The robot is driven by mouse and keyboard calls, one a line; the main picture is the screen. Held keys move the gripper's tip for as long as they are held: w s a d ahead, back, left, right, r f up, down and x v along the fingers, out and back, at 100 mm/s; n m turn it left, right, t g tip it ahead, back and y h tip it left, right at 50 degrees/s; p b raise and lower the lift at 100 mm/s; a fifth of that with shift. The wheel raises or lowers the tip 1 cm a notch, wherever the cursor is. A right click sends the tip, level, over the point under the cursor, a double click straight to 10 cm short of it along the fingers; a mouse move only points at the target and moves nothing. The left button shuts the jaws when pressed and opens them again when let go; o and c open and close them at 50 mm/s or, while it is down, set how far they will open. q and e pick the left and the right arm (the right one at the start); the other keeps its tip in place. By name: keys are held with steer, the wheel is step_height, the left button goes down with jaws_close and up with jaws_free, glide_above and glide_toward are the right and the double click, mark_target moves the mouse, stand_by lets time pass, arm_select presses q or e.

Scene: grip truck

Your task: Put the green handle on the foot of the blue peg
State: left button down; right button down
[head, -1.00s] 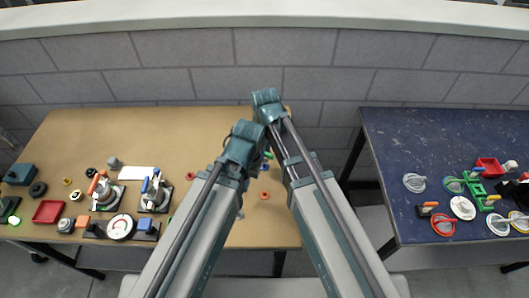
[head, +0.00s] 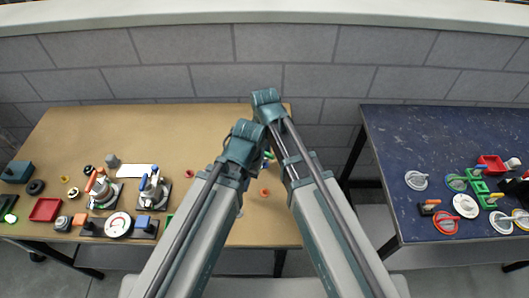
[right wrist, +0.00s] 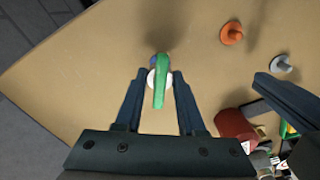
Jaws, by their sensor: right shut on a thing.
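The green handle (right wrist: 160,88) is a long bar between the two fingertips of my right gripper (right wrist: 159,76) in the right wrist view. The right gripper is shut on it. A white round part (right wrist: 151,78) shows under the handle, and a small bit of blue (right wrist: 153,61) shows at its far end. The handle covers most of both, so I cannot tell whether it touches the blue peg or its foot. In the head view my arm links hide most of this spot. Dark parts at the right of the wrist view may be my left gripper; its jaws are unclear.
An orange round piece (right wrist: 232,33) and a grey one (right wrist: 281,64) stand on the tan table. A dark red object (right wrist: 235,128) lies near the right gripper. Clamps, a red tray (head: 46,209) and a gauge (head: 118,225) fill the table's left. A blue table (head: 400,135) stands at right.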

arm_select(q)
steer(key=shift+f, duration=0.25)
arm_select(e)
steer(key=shift+f, duration=0.25)
arm_select(q)
steer(key=shift+f+b, duration=0.35)
steer(key=shift+b, duration=0.3)
arm_select(e)
steer(key=shift+f, duration=0.4)
